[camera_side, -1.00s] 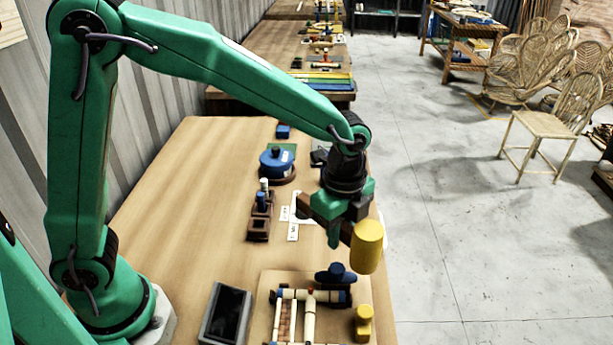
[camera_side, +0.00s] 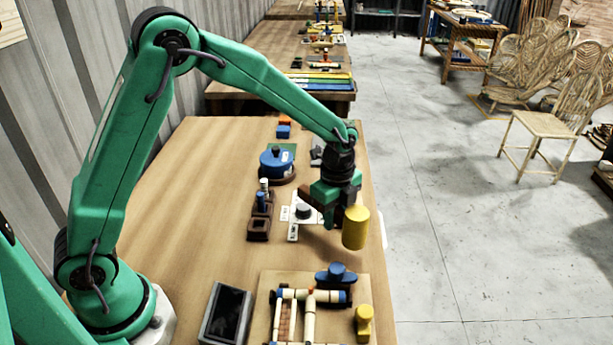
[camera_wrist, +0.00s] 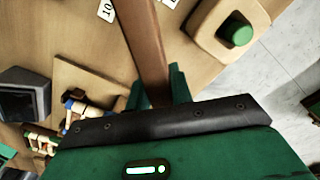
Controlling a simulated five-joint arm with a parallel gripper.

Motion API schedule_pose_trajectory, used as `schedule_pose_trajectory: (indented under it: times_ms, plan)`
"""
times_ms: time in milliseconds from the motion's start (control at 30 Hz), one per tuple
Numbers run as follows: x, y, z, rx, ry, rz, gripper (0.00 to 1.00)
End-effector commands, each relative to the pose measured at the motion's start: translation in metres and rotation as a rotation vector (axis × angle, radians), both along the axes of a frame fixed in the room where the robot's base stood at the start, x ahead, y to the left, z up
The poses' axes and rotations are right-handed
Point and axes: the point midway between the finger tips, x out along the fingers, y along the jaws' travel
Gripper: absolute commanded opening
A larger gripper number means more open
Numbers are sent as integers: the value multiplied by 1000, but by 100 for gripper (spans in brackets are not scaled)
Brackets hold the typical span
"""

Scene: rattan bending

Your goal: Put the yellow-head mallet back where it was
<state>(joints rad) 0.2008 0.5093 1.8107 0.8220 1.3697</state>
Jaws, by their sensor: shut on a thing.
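The yellow-head mallet's yellow head (camera_side: 355,228) hangs in the air over the right side of the workbench in the side view. My gripper (camera_side: 335,208) is shut on its brown handle, just left of the head. The brown handle also shows in the wrist view (camera_wrist: 146,45), running up the picture from my green gripper fingers (camera_wrist: 160,90). The head is hidden in the wrist view. The mallet is clear of the bench top, and no marked place for it can be made out.
A board (camera_side: 265,285) with rattan pieces and clamps lies at the front, with a grey box (camera_side: 226,313) to its left. A blue round device (camera_side: 277,162), a brown holder (camera_side: 259,228) and white tags (camera_side: 293,232) sit farther back. The bench's left side is clear.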

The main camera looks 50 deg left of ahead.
Motion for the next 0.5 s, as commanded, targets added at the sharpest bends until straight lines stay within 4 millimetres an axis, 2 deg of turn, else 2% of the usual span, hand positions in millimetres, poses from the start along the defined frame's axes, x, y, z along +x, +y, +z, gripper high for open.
schedule_pose_trajectory:
  times_ms: [267,500]
  plan:
    - [1,0,-5,0,-2,0,0]
    - [1,0,-30,0,0,0,0]
